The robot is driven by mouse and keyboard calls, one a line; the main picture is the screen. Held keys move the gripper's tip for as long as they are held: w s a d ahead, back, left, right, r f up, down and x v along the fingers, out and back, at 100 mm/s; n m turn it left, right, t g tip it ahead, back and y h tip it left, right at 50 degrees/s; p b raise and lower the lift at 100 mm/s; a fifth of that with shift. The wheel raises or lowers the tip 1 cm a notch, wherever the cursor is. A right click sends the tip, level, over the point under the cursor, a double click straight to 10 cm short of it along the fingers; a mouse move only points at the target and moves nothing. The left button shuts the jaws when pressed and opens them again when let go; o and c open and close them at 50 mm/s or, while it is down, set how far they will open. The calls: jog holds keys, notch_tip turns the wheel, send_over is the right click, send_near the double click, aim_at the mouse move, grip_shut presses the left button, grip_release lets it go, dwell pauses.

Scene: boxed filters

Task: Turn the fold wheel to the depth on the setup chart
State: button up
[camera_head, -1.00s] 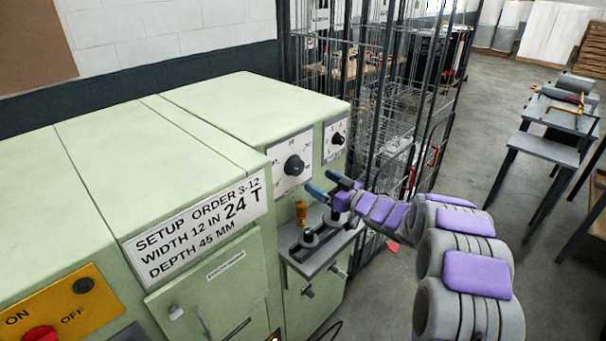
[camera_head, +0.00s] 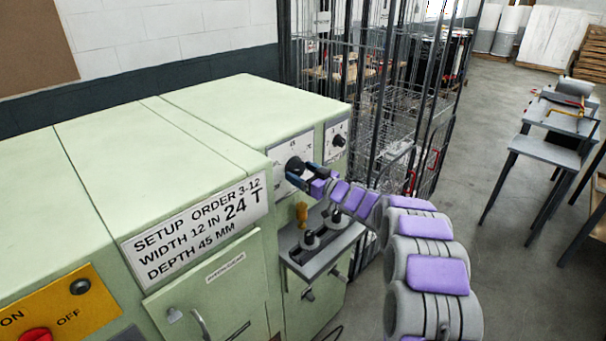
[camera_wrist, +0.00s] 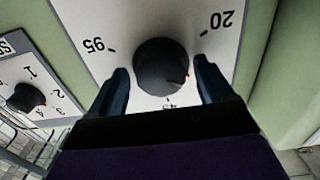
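The setup chart (camera_head: 195,225) on the pale green machine reads SETUP ORDER 3-12, WIDTH 12 IN, 24 T, DEPTH 45 MM. The fold wheel (camera_wrist: 161,64) is a round black knob on a white dial plate (camera_wrist: 110,20); it also shows in the head view (camera_head: 294,165). The plate shows 95, 20 and a partly hidden 45 near my gripper. The knob's red mark points between 20 and 45. My gripper (camera_wrist: 161,78) is open, with one blue finger on each side of the knob and narrow gaps; contact is not clear.
A smaller numbered dial (camera_wrist: 26,97) is beside the wheel. A wire cage (camera_head: 385,110) stands close behind; open floor lies to the right.

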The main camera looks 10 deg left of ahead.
jog(key=c, duration=0.9)
jog(key=shift+o, duration=0.2)
jog(key=p, duration=0.2)
jog(key=shift+r+m+p, duration=0.1)
jog(key=shift+m+p, duration=0.2)
jog(key=shift+m, duration=0.1)
jog(key=m+p, duration=0.1)
jog(key=p, duration=0.3)
jog(key=shift+r, duration=0.15)
jog(key=m+p, duration=0.4)
jog(key=p, duration=0.4)
jog(key=shift+s+p, duration=0.1)
jog(key=shift+p, duration=0.25)
jog(key=m+p, duration=0.3)
jog(key=p, duration=0.1)
jog(key=shift+f+m+p, duration=0.25)
jog(key=shift+m+p, duration=0.85)
jog(key=shift+m, duration=0.4)
